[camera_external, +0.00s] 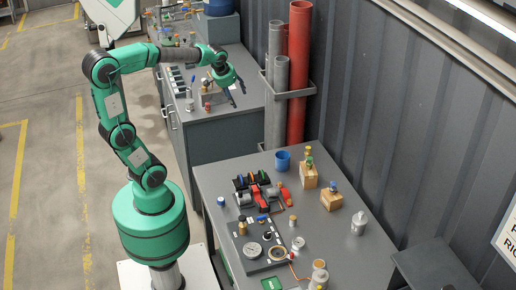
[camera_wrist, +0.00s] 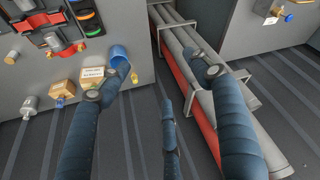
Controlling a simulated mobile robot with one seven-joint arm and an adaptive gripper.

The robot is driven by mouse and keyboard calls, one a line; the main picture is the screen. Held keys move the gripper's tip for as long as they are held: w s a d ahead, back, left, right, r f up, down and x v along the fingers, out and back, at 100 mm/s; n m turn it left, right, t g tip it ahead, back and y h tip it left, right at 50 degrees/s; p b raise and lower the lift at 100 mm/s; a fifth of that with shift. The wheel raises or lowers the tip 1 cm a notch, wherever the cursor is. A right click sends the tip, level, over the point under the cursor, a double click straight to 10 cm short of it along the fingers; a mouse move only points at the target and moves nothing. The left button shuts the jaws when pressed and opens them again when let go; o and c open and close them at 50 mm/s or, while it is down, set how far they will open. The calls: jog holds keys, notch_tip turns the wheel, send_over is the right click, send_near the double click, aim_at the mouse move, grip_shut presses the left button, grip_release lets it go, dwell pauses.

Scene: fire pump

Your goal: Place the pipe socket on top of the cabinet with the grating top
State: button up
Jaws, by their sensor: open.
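My gripper (camera_external: 236,90) is open and empty in the external view, above the right part of the rear grey cabinet (camera_external: 218,133). Its spread dark fingers (camera_wrist: 168,103) fill much of the wrist view. A blue open cylinder (camera_external: 282,160), possibly the pipe socket, stands upright on the near workbench (camera_external: 214,178), apart from my gripper. It also shows in the wrist view (camera_wrist: 120,53), close to the left finger's tip in the picture. I cannot tell for sure which piece is the pipe socket. No grating top is clearly visible on any cabinet.
Red and grey pipes (camera_external: 299,70) stand in a wall rack between the rear cabinet and the workbench. A dark flat-topped unit (camera_external: 437,262) stands at lower right.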

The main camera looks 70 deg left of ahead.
jog(key=s+d+f+m+h, duration=0.1)
jog(key=s+d+m, duration=0.2)
jog(key=s+d, duration=0.5)
jog(key=s+d+m+t+h, duration=0.1)
jog(key=s+d+m, duration=0.3)
jog(key=d, duration=0.9)
jog(key=s+h, duration=0.1)
jog(key=s, duration=0.2)
jog(key=shift+s+f+t, duration=0.3)
jog(key=shift+s+f, duration=0.05)
jog(key=shift+s, duration=0.05)
